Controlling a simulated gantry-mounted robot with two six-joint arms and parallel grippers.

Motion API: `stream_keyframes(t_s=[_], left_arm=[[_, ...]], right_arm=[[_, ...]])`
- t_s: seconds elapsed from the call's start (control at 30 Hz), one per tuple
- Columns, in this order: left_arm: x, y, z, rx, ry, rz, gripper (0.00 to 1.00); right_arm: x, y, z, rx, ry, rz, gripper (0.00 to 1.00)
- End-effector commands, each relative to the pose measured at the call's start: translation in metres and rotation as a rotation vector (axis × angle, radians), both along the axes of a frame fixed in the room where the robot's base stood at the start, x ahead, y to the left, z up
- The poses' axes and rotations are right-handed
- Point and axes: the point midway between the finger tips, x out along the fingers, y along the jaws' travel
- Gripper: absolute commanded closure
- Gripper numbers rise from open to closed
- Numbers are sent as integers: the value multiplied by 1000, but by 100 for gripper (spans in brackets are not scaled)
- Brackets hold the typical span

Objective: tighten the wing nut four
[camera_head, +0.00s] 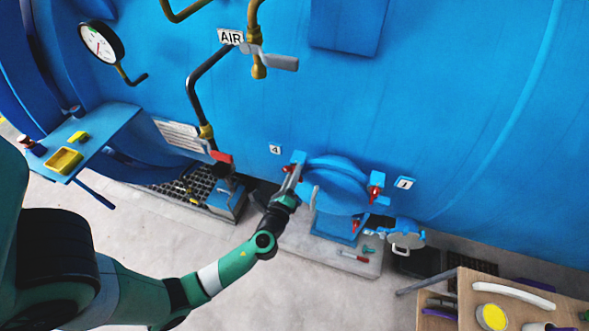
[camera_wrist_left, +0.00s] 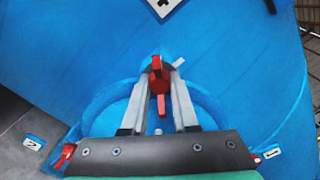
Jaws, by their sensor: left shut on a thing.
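Wing nut four is red (camera_wrist_left: 157,88) and sits at the edge of the round blue hatch, by the white "4" label (camera_head: 275,149). In the wrist view its two red wings stand one above the other. My left gripper (camera_wrist_left: 159,72) has its two grey fingers on either side of the nut, shut on it. In the head view my left gripper (camera_head: 294,176) reaches up to the left side of the blue hatch (camera_head: 340,180) and hides most of the nut. My right gripper is not in view.
Another red wing nut (camera_head: 375,193) is on the hatch's right side by a label (camera_head: 405,183). A valve with a red handle (camera_head: 221,156) and a black pipe stand left of my gripper. A wooden table (camera_head: 465,300) is at lower right.

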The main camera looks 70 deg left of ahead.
Motion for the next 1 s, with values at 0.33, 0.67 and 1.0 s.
stream_keyframes(t_s=[0.33,0.67,1.0], left_arm=[[0,0,1,213,249,0,100],[-1,1,1,413,481,-1,100],[-1,1,0,563,653,-2,100]], right_arm=[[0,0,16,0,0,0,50],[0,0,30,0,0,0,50],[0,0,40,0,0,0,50]])
